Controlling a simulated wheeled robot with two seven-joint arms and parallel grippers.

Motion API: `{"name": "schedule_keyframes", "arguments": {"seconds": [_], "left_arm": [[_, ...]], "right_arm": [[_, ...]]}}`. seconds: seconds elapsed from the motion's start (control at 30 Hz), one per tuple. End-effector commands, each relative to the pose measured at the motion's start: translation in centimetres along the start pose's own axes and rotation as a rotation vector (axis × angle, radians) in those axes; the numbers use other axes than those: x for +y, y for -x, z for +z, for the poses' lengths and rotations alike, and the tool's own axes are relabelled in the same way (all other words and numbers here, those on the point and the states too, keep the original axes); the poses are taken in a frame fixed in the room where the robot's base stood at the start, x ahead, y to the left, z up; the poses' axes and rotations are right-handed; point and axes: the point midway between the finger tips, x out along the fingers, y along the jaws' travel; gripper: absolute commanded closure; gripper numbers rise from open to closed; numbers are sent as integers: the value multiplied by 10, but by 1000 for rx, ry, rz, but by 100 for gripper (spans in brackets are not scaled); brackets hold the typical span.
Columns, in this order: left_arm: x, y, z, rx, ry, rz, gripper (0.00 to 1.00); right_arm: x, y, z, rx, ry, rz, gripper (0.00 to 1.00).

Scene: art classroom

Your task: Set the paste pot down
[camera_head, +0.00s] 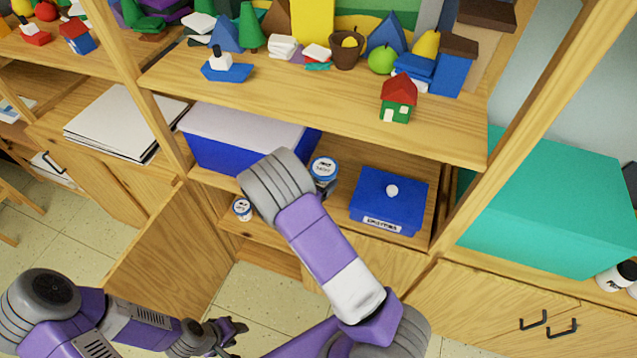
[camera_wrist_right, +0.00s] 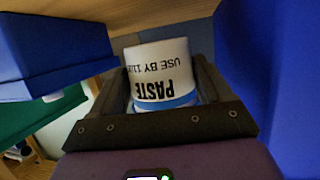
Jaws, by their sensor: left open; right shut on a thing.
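The paste pot (camera_wrist_right: 160,75) is white with a blue band and dark lettering, which appears upside down in the right wrist view. My right gripper (camera_wrist_right: 158,100) is shut on it, one finger on each side. In the head view my right wrist hides the grip. A round jar with a blue and white lid (camera_head: 323,168) shows just right of that wrist; I cannot tell if it is the held pot. Whether the pot touches the shelf board is also unclear. My left gripper (camera_head: 228,336) is open and empty, low over the floor, away from the shelf.
A large blue box with a pale lid (camera_head: 240,130) and a small blue lidded box (camera_head: 390,203) flank the space on the lower shelf. A small jar (camera_head: 242,208) stands near the front edge. The upper shelf (camera_head: 300,103) overhangs. A teal box (camera_head: 545,205) is right of the post.

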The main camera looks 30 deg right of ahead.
Motion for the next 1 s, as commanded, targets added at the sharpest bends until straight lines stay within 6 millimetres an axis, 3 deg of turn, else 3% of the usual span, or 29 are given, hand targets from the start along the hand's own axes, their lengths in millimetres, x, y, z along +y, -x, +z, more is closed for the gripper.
{"name": "schedule_keyframes", "arguments": {"seconds": [0.43, 0.8, 0.83, 0.97, 1.0], "left_arm": [[-3, -9, -1, 1, 0, 0, 57], [-4, -12, -1, 1, 0, 0, 57], [-4, -12, -1, 1, 0, 0, 57], [-4, -11, -1, 1, 0, 0, 57], [-4, -11, -1, 1, 0, 0, 57]], "right_arm": [[0, -17, 45, 3, -1, -1, 65], [-1, -18, 48, 3, -2, -2, 65], [0, -18, 50, 1, -2, -2, 20], [0, -18, 48, 1, -2, -2, 0], [-1, -18, 48, 1, -2, -2, 0]]}}
